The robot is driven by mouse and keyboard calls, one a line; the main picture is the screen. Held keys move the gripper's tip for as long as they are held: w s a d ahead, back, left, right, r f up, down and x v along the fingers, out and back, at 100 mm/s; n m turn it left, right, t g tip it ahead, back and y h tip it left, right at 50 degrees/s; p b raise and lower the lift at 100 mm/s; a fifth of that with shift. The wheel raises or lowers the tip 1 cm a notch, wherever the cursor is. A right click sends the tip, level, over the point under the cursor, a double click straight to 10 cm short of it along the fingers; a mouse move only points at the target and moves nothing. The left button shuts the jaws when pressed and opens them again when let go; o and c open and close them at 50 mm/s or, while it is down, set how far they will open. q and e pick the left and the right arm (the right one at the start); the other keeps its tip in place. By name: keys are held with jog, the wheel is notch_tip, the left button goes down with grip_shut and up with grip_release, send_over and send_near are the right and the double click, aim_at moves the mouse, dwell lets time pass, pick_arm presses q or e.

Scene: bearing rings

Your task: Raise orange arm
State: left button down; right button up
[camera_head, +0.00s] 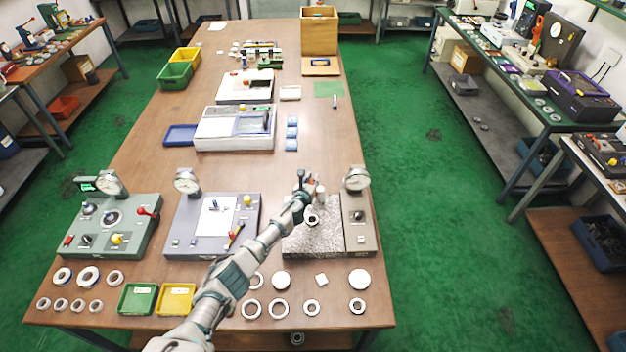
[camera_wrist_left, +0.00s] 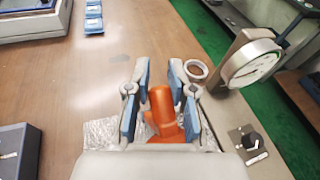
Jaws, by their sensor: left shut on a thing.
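The orange arm (camera_wrist_left: 163,112) shows in the left wrist view as a rounded upright post on a wider orange base. It stands between the blue-padded fingers of my left gripper (camera_wrist_left: 158,92), which is shut on it. In the head view the left gripper (camera_head: 310,187) is over the back part of the speckled grey plate (camera_head: 318,240) at the right station, and mostly hides the orange arm there. A round dial gauge (camera_head: 357,179) stands just right of the gripper; it is large in the wrist view (camera_wrist_left: 252,63). My right gripper is not in view.
A ring (camera_wrist_left: 195,70) shows beside the dial in the wrist view. A grey panel (camera_head: 359,228) with a black knob borders the plate. Rings and white discs lie along the table's front edge. A grey-blue station (camera_head: 190,240) stands left of my arm.

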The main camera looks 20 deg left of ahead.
pick_arm(q)
jog(key=shift+s+a+f, duration=0.15)
jog(key=shift+a+f, duration=0.15)
jog(key=shift+f, duration=0.15)
jog(key=c, duration=1.1)
grip_release()
jog(key=shift+o, duration=0.4)
jog(key=shift+w, duration=0.2)
jog(key=shift+a, duration=0.1)
jog(key=shift+s+r, duration=0.3)
jog(key=shift+s, duration=0.2)
jog(key=v, duration=1.1)
jog(key=shift+f, duration=0.25)
